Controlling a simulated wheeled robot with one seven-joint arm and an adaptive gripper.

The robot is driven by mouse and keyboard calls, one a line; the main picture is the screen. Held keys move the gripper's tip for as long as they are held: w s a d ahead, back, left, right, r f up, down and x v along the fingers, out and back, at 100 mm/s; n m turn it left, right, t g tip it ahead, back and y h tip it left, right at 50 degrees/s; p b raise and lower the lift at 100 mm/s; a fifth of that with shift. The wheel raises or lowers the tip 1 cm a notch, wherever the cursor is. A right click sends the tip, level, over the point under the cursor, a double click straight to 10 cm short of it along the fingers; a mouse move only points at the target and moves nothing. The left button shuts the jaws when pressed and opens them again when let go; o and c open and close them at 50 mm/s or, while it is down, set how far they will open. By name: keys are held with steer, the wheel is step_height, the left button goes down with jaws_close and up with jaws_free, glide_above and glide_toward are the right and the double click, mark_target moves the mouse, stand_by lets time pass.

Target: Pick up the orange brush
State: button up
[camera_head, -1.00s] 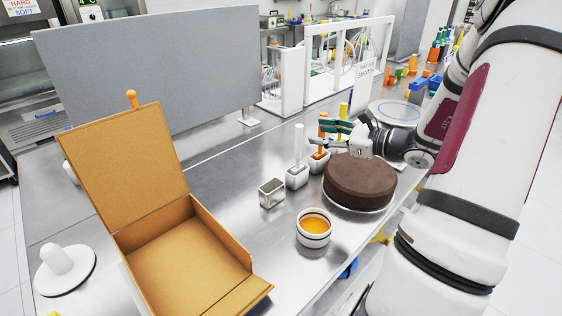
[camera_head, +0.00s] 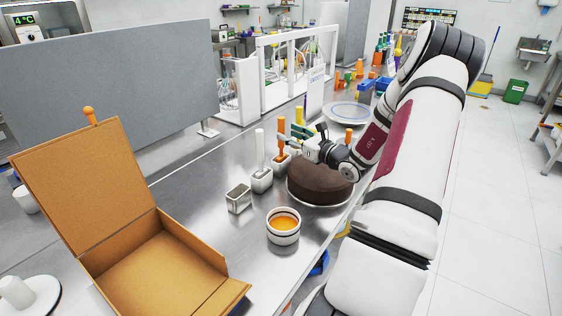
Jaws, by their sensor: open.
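The orange brush (camera_head: 281,137) stands upright in a small white holder (camera_head: 281,162) at mid table, with its orange handle showing and its lower end hidden in the holder. My gripper (camera_head: 296,134) is open beside the handle, reaching in from the right with its dark fingers level with the upper handle. One finger seems to overlap the handle in this view; I cannot tell whether it touches or whether the handle lies between the fingers.
A chocolate cake (camera_head: 318,182) lies just below my gripper. A white-handled tool (camera_head: 260,150) stands in a holder left of the brush. An empty metal container (camera_head: 239,199), a cup of orange liquid (camera_head: 284,226) and an open cardboard box (camera_head: 150,262) are nearer.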

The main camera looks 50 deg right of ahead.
mark_target(281, 129)
steer(key=shift+w+d, duration=0.2)
steer(key=shift+w, duration=0.65)
steer(key=shift+w+d, duration=0.25)
steer(key=shift+w, duration=0.65)
steer(key=shift+w+d, duration=0.2)
steer(key=shift+w, duration=0.65)
jaws_close()
